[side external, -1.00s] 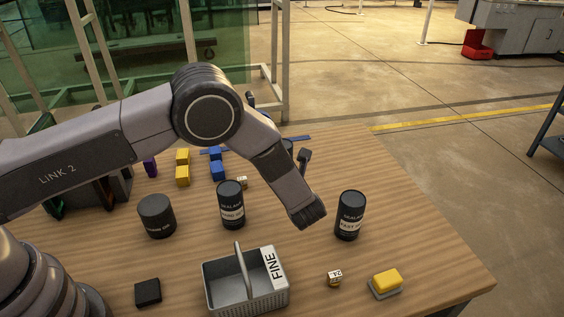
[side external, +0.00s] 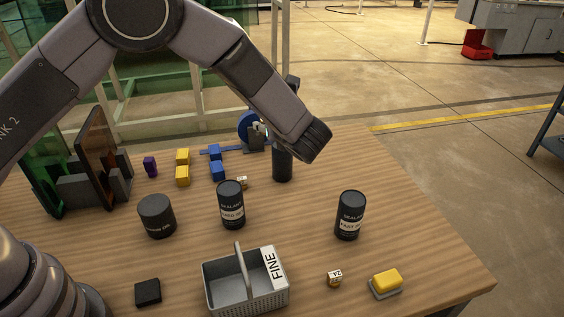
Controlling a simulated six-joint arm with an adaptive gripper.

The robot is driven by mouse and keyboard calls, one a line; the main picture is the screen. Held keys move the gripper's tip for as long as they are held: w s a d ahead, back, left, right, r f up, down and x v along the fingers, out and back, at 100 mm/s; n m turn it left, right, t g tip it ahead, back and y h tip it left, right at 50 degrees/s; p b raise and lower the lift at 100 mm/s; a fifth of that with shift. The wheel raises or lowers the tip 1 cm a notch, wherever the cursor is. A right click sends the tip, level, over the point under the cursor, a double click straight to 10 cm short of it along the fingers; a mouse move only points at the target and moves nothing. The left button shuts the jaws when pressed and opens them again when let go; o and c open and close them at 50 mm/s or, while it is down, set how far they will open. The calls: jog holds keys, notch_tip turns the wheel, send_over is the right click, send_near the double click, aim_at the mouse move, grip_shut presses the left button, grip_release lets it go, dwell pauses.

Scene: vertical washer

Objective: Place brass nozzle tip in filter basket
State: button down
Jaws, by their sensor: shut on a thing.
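The filter basket is a grey open wire-like basket (side external: 225,295) with an upright handle and a white label reading FINE. It stands at the front of the table and its inside looks empty. The end of my arm hangs over the far middle of the table, well behind and to the right of the basket. My gripper is hidden behind my wrist, so its fingers and anything in them do not show. I cannot make out the brass nozzle tip for certain. A small brownish block with a white label (side external: 335,279) lies right of the basket.
Dark canisters stand at left (side external: 157,217), centre (side external: 231,206), right (side external: 350,216) and behind (side external: 283,167). Blue blocks (side external: 217,170), yellow blocks (side external: 182,175) and a blue disc (side external: 247,124) are farther back. A yellow block (side external: 387,281) on a grey pad and a black block (side external: 148,292) flank the basket.

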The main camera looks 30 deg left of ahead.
jog(key=s+a+f+n+g+y, duration=0.1)
jog(key=s+n+g, duration=0.1)
jog(key=s, duration=0.1)
jog(key=s+a+f+n+g+y, duration=0.1)
jog(key=s+a+f+n+g, duration=0.1)
jog(key=s+n+g, duration=0.1)
jog(key=s+a+f+n+g, duration=0.1)
jog(key=s+a+n+g, duration=0.1)
jog(key=s+g, duration=0.1)
jog(key=shift+s+a+f+n+y, duration=0.2)
jog(key=shift+s+n+y, duration=0.1)
jog(key=shift+s+y, duration=0.1)
jog(key=s+d+n+g+h, duration=0.3)
jog(key=s+n+g+h, duration=0.3)
jog(key=s+n+g, duration=0.15)
jog(key=s+d+n+g+h, duration=0.2)
jog(key=s+n+g+h, duration=0.4)
jog(key=s+n, duration=0.3)
jog(key=w+d+r+n+t+h, duration=0.3)
jog(key=d+r+n+t+h, duration=0.45)
jog(key=n+h, duration=0.65)
send_over(242, 261)
jog(key=shift+n+t, duration=0.35)
jog(key=shift+t, duration=0.05)
notch_tip(242, 261, down, 10)
jog(key=shift+f, duration=2.1)
